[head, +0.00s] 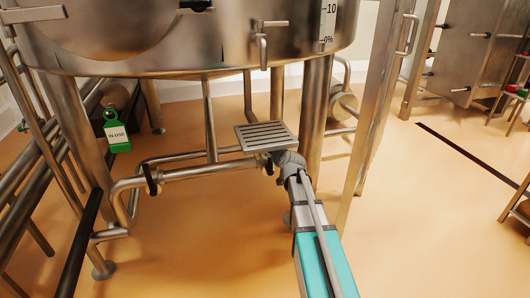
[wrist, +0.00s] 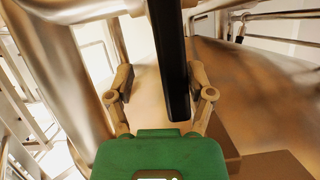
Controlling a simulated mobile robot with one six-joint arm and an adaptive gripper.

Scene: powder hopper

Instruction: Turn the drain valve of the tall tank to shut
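The tall steel tank (head: 185,52) stands on legs at the top of the head view, with steel pipework (head: 205,171) beneath it. In the wrist view a long black bar (wrist: 168,45), which looks like the drain valve's handle, runs down between my gripper's fingers. My gripper (wrist: 161,70) is open, its fingers apart on either side of the bar. A gap shows on the left; the bar lies nearer the right finger, and I cannot tell whether they touch. In the head view my arm reaches under the tank, and its fingers and the valve are mostly hidden near the grate.
A slatted metal grate (head: 266,136) sits just above my wrist in the head view. A green tag (head: 116,131) hangs at the left. Tank legs (head: 314,115) and a steel post (head: 375,100) stand close to my arm.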

